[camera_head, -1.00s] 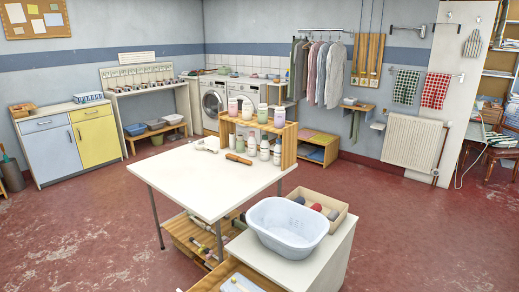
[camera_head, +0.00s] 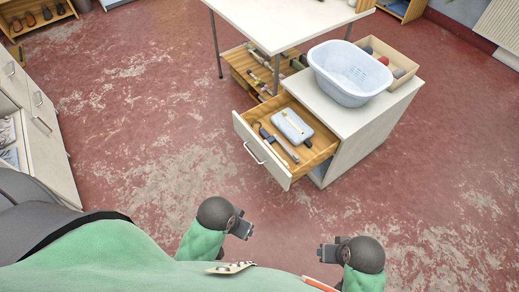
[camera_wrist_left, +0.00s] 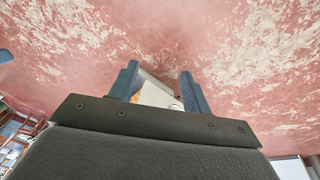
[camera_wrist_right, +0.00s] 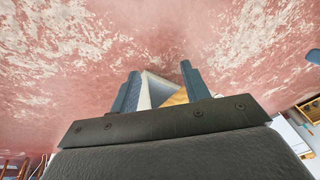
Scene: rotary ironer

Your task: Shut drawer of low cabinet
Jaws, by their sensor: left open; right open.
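The low cabinet (camera_head: 345,125) stands right of centre in the head view, with a white top. Its drawer (camera_head: 321,146) is pulled out toward the lower left. The drawer's white front (camera_head: 262,151) has a bar handle (camera_head: 253,152). Inside lie a pale box and dark tools. My left gripper (camera_head: 246,230) is open and empty, in front of the drawer and apart from it. My right gripper (camera_head: 323,254) is open and empty, also apart from it. Part of a white and wooden shape shows between the fingers in both wrist views, probably the cabinet and drawer.
A pale blue basin (camera_head: 350,75) and a wooden box (camera_head: 403,69) stand on the cabinet top. A white table (camera_head: 285,18) with a low wooden shelf (camera_head: 242,68) is behind. Another white cabinet (camera_head: 45,150) is at the left. The red floor before the drawer is clear.

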